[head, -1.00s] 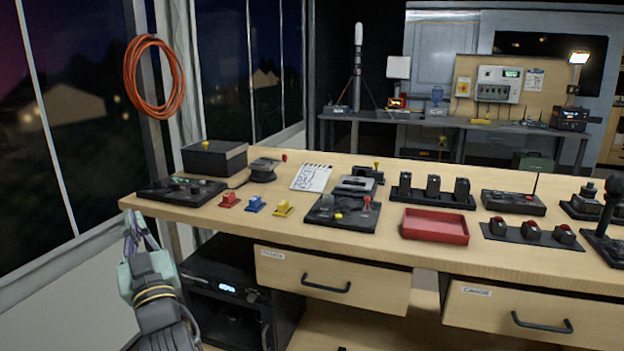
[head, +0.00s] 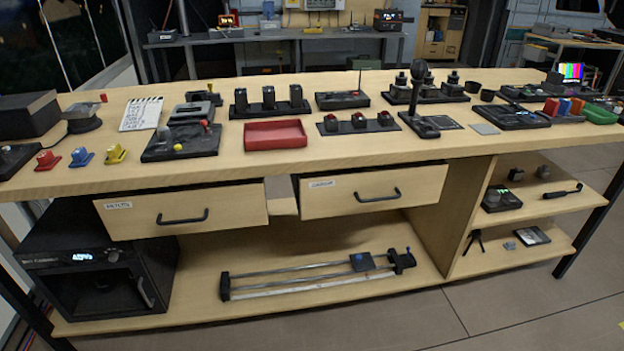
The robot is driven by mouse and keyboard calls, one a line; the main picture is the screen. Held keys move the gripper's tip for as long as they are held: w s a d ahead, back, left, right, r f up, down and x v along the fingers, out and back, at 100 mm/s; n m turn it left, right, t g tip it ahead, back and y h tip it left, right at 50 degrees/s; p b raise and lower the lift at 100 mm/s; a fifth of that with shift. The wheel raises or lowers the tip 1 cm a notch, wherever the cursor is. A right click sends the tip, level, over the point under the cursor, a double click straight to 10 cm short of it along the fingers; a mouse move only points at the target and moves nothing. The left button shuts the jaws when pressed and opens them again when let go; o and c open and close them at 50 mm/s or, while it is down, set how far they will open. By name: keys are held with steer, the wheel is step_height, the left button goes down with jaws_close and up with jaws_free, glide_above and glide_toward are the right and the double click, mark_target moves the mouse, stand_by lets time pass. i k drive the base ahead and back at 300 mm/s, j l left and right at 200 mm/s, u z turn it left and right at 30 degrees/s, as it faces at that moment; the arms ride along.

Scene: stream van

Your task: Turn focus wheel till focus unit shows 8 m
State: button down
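I cannot tell for sure which thing is the focus unit or its wheel, and no 8 m reading is legible. A round black device with a red-knobbed crank (head: 84,117) stands at the left of the bench. A black control panel with a yellow knob (head: 181,142) lies near the front edge. Another black panel (head: 514,116) lies at the right end. A small lit screen (head: 81,257) shows on the black cabinet below, its text unreadable. My gripper is out of view.
The wooden bench (head: 350,152) has two slightly open drawers (head: 182,204) (head: 374,190). A red tray (head: 275,135) and a joystick (head: 421,100) stand on top. A rail slider (head: 318,278) lies on the lower shelf. Floor (head: 360,325) in front is clear.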

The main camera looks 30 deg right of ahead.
mark_target(494, 196)
steer(key=z, duration=1.15)
